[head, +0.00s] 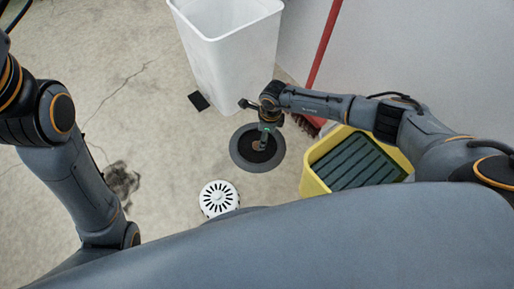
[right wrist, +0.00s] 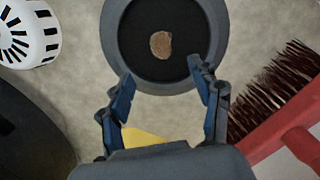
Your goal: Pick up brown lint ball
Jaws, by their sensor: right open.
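The brown lint ball (right wrist: 161,44) is a small rough lump on the black inside of a round grey-rimmed dish or drain (right wrist: 222,30). In the head view the round grey piece (head: 240,160) lies on the floor, with a bit of the brown ball (head: 257,146) showing beside my gripper. My right gripper (right wrist: 161,74) is open and empty. Its blue-padded fingers point at the dish from its near side, with the ball ahead between their lines. The right gripper is over the dish in the head view (head: 264,140). My left gripper is out of view.
A white bin (head: 230,50) stands behind the dish. A yellow bucket with a dark ribbed insert (head: 320,150) is at right. A red-handled broom (head: 324,45) leans near the wall, its bristles (right wrist: 275,85) close by. A white slotted cap (head: 218,198) lies in front.

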